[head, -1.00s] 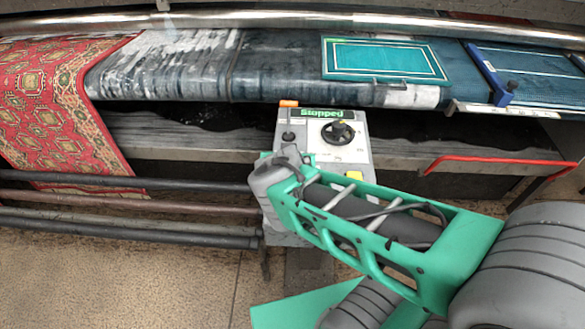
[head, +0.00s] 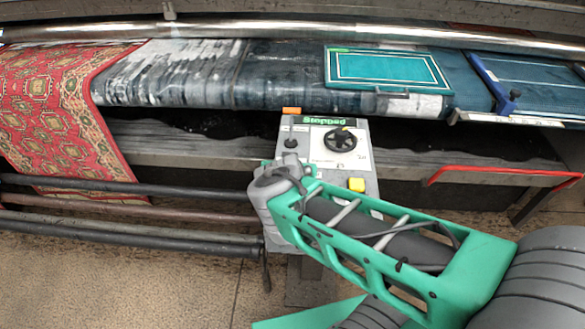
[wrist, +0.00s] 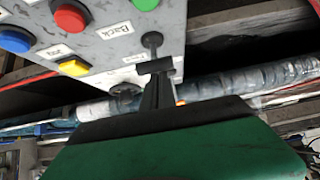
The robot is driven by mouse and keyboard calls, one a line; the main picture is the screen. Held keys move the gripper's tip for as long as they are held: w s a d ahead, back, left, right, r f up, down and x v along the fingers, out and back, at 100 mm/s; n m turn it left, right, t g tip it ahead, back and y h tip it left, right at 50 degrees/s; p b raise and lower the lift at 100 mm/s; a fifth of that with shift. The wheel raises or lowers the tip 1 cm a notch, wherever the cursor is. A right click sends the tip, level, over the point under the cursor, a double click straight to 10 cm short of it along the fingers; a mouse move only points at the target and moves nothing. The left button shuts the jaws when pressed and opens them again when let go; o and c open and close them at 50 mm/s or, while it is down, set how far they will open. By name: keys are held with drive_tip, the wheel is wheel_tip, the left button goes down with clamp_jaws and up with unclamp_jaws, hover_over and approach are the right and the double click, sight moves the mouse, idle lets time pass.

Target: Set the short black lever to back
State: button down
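The short black lever (head: 291,143) stands on the upper left of the grey control panel (head: 299,130), whose display reads "Stopped". In the wrist view the lever (wrist: 152,42) has a round black knob beside the "Back" label. My gripper's dark fingertips (wrist: 156,67) are right at the lever's end in that view; I cannot tell whether they touch it. The fingers are seen nearly edge-on, so their opening is unclear. In the head view my wrist hides the fingertips and the panel's lower left.
A black rotary dial (head: 340,140) and a yellow button (head: 357,185) are on the panel. In the wrist view red (wrist: 70,17) and blue (wrist: 15,40) buttons show. Dark rollers (head: 130,232) lie left; a red bar (head: 500,174) is right.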

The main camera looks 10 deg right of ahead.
drive_tip(key=w+r+p+v, duration=0.1)
drive_tip(key=v, duration=0.8)
drive_tip(key=shift+r, duration=0.25)
drive_tip(key=shift+d+r, duration=0.1)
drive_tip(key=shift+d, duration=0.05)
